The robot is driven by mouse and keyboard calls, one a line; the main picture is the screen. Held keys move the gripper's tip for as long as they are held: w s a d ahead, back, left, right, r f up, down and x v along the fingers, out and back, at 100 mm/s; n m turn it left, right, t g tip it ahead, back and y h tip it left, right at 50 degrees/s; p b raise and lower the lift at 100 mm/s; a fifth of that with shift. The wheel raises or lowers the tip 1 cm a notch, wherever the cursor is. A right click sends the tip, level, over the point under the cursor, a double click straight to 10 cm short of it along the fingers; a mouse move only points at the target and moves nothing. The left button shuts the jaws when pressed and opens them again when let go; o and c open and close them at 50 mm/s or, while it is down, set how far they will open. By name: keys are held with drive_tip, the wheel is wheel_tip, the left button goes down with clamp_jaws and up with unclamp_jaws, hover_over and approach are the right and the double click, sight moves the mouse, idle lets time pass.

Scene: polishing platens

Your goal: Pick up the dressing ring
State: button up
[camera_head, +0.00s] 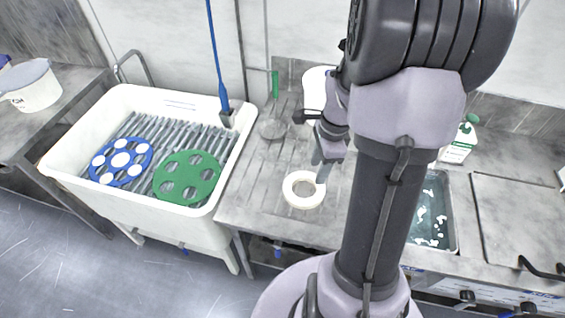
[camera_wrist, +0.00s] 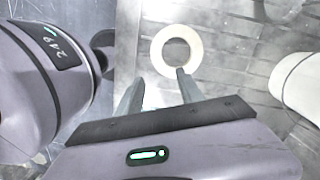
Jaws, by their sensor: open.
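The dressing ring, a cream-white ring with a wide round hole, lies flat on the grey metal counter in the head view (camera_head: 288,195). It also shows in the wrist view (camera_wrist: 158,64), above the fingertips in the picture. My gripper (camera_head: 322,168) is close to the ring's upper right side in the head view. In the wrist view my gripper (camera_wrist: 157,83) has its two fingers apart with nothing between them. The right fingertip appears close to the ring's lower edge; whether it touches I cannot tell. My arm hides part of the counter right of the ring.
A white basin (camera_head: 120,213) on the left holds a blue perforated disc (camera_head: 131,148) and a green one (camera_head: 204,161) on a ribbed rack. A water-filled sink (camera_head: 441,205) lies right of my arm. The counter (camera_head: 247,206) left of the ring is clear.

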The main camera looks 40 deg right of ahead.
drive_tip(key=b, duration=0.3)
hover_over(308, 201)
drive_tip(key=f, duration=0.9)
drive_tip(key=shift+s+d+f, duration=0.25)
drive_tip(key=shift+d, duration=0.15)
drive_tip(key=f+b, duration=0.1)
drive_tip(key=f, duration=0.1)
drive_tip(key=f+b, duration=0.1)
drive_tip(key=a+f, duration=0.1)
drive_tip(key=f, duration=0.1)
drive_tip(key=shift+w+f+b, duration=0.2)
drive_tip(key=shift+f+b, duration=0.15)
drive_tip(key=shift+b, duration=0.05)
drive_tip(key=shift+r, duration=0.1)
clamp_jaws()
drive_tip(key=shift+d, duration=0.1)
